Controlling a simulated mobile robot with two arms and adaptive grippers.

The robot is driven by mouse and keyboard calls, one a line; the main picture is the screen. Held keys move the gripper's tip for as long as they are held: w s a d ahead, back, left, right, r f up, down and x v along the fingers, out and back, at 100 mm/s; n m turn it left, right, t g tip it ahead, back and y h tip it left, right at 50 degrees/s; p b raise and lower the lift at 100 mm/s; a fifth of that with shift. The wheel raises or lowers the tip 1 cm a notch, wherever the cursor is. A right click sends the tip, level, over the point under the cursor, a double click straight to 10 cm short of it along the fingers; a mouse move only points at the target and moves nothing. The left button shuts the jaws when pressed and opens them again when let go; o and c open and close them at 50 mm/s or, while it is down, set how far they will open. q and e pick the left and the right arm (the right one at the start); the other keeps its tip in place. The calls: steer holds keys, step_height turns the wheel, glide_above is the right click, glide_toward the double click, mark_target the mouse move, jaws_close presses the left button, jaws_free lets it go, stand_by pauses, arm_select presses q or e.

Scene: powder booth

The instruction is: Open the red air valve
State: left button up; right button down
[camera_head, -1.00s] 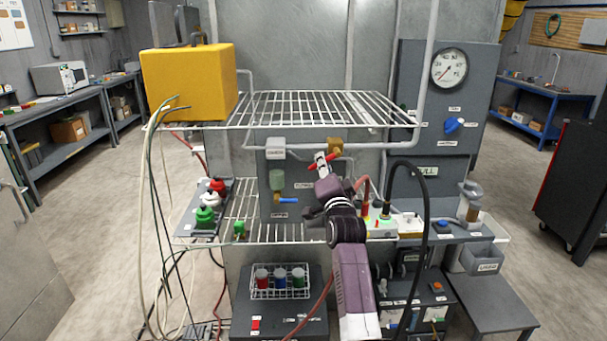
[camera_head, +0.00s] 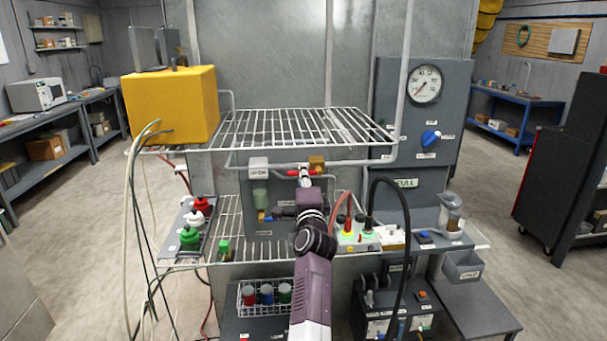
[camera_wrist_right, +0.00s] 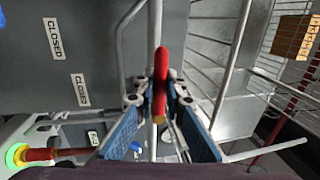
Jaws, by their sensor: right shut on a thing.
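The red air valve handle (camera_head: 293,172) is in the middle of the head view, on the grey pipe below the wire shelf. In the right wrist view the red handle (camera_wrist_right: 161,72) stands between the two blue finger pads of the gripper (camera_wrist_right: 160,112). The fingers are shut on it, and the wrist hides part of the valve body in the head view. My left gripper is not in view.
The wire shelf (camera_head: 300,128) is just above the valve, with a yellow box (camera_head: 170,105) on its left. A brass fitting (camera_head: 317,162) and a clear-bowled unit (camera_head: 261,197) are close by. A black hose (camera_head: 372,215) loops right of my arm.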

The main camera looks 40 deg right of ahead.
steer(key=shift+r, duration=0.45)
steer(key=c, duration=2.3)
jaws_free()
steer(key=shift+o, duration=1.3)
steer(key=shift+w+f, duration=0.1)
steer(key=shift+w, duration=0.1)
steer(key=shift+o, duration=0.3)
steer(key=shift+w+a+f, duration=0.1)
steer(key=shift+f, duration=0.1)
steer(key=shift+f, duration=0.1)
